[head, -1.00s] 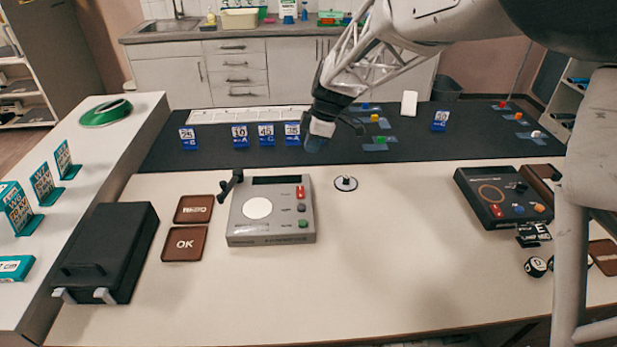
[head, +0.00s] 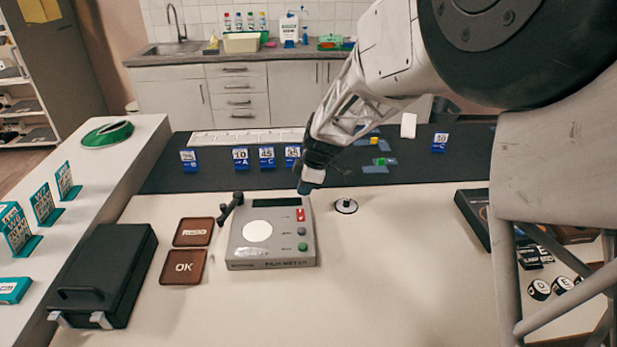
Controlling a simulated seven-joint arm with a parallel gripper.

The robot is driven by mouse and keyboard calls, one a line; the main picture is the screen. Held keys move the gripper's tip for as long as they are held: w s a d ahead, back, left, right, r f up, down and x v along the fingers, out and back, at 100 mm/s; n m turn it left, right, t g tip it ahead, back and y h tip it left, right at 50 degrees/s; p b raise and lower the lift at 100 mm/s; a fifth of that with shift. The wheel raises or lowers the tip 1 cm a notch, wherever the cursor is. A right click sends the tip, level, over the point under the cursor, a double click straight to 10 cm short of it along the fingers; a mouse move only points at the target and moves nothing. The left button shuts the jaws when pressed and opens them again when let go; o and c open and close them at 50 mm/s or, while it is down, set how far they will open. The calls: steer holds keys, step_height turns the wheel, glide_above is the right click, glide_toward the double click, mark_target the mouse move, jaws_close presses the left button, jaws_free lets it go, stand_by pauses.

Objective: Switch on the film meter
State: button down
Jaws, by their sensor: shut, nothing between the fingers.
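My gripper (head: 304,189) is shut and empty, pointing down at the meter's back right corner, just behind the red switch in the picture. I cannot tell whether it touches. The switch's position is unclear.
A white disc with a black knob (head: 346,206) lies right of the meter. Two brown tiles (head: 183,267) and a black case (head: 95,260) lie to the left. A dark device (head: 473,214) at right is partly hidden by my arm. The table front is clear.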

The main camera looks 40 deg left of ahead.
mark_target(300, 212)
steer(key=shift+w+d+x, duration=0.1)
steer(key=shift+w+x, duration=0.1)
steer(key=shift+x, duration=0.85)
steer(key=shift+w+d+x, duration=0.1)
steer(key=shift+w+x, duration=0.05)
steer(key=shift+x, duration=0.9)
steer(key=shift+w+d+x, duration=0.1)
steer(key=shift+w+x, duration=0.1)
steer(key=shift+x, duration=0.9)
steer(key=shift+a+f, duration=0.1)
steer(key=shift+f, duration=0.2)
steer(key=shift+w+a+f+g+h, duration=0.15)
steer(key=shift+f+g+h, duration=0.15)
steer(key=shift+g+h, duration=0.15)
steer(key=shift+d, duration=0.2)
steer(key=shift+s+d+r, duration=0.25)
steer(key=shift+s+d, duration=0.1)
steer(key=shift+s, duration=0.2)
